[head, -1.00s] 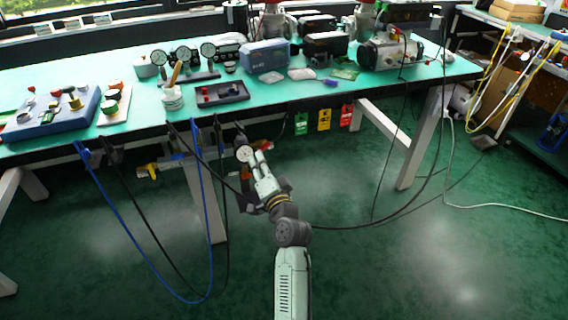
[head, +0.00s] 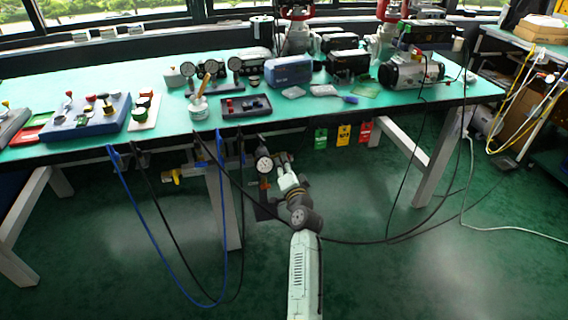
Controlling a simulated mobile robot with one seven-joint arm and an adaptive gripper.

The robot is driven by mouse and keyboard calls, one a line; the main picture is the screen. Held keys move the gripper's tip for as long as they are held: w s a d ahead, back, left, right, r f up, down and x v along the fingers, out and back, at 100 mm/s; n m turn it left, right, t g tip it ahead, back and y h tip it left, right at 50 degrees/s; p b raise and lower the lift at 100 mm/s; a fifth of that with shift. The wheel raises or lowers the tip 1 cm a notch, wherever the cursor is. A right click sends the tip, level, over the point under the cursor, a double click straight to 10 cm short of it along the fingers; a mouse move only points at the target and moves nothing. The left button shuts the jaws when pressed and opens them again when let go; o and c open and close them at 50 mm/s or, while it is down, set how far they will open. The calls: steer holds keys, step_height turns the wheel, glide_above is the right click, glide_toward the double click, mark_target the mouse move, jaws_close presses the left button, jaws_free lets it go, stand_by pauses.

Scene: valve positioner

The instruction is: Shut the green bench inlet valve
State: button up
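My gripper (head: 284,165) is under the front edge of the bench, just right of a round white pressure gauge (head: 264,165). It is small and partly hidden by my own wrist, so I cannot tell whether its fingers are open or shut, or whether they touch anything. A green valve handle cannot be made out in the piping under the bench; it may be hidden behind my gripper and wrist. A yellow-handled valve (head: 172,177) sits on the piping farther left, well away from my gripper.
The green bench top (head: 380,115) holds gauges, boxes and actuators. Blue hose (head: 165,255) and black cables hang in loops left of my arm, and a black cable passes behind it. Green, yellow and red tags (head: 343,135) hang to the right. Bench legs (head: 440,160) stand either side.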

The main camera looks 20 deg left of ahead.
steer(key=shift+w+a, duration=0.1)
steer(key=shift+w, duration=0.05)
steer(key=shift+c, duration=0.2)
jaws_close()
